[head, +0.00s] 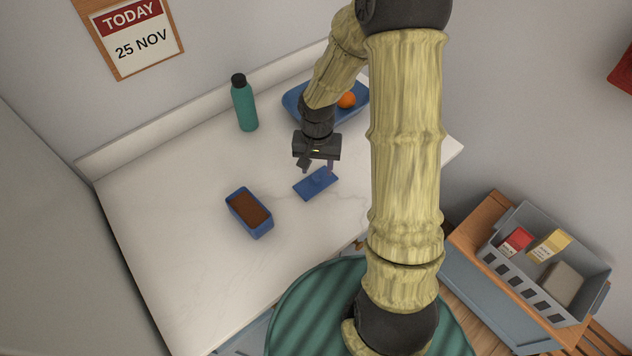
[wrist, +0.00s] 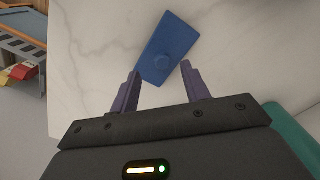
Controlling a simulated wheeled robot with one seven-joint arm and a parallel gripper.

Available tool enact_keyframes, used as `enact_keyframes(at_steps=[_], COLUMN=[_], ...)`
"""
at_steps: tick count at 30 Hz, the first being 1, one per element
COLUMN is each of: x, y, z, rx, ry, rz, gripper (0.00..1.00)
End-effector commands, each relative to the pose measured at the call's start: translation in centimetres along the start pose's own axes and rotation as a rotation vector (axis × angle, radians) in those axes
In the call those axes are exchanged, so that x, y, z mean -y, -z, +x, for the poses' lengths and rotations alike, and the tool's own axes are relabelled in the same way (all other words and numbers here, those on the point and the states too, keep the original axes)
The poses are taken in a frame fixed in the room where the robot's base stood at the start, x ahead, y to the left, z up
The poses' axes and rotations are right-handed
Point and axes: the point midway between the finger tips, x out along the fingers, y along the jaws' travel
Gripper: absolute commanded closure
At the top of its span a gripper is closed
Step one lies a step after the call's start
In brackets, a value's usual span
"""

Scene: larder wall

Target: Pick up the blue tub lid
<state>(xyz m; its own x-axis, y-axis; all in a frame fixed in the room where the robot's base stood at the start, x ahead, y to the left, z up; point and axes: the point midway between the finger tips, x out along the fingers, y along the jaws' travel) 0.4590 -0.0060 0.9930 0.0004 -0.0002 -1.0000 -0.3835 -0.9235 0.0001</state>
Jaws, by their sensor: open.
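The blue tub lid (head: 315,184) lies flat on the white counter, right of the blue tub (head: 249,212). It is a flat rectangle with a round knob, clear in the wrist view (wrist: 171,44). The tub is open and holds something brown. My gripper (head: 317,166) is above the counter just behind the lid. In the wrist view its two purple fingers (wrist: 160,84) are apart with nothing held, and the lid's near end appears between and beyond their tips.
A blue tray (head: 290,103) with an orange (head: 347,100) stands at the back, partly behind my arm. A teal bottle (head: 244,106) stands back left. A grey crate (head: 505,268) with boxes is off the counter at right. The counter's left front is clear.

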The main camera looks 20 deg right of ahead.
Motion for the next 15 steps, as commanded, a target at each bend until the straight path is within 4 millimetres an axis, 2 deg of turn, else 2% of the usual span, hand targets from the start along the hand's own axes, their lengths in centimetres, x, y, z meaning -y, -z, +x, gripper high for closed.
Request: enact_keyframes(at_steps=[9, 15], x=[0.3, 0.3], y=[0.2, 0.2], z=[3.9, 4.7], rx=[0.004, 0.0], ry=[-0.002, -0.001], rz=[-0.002, -0.001], gripper=[0.54, 0.54])
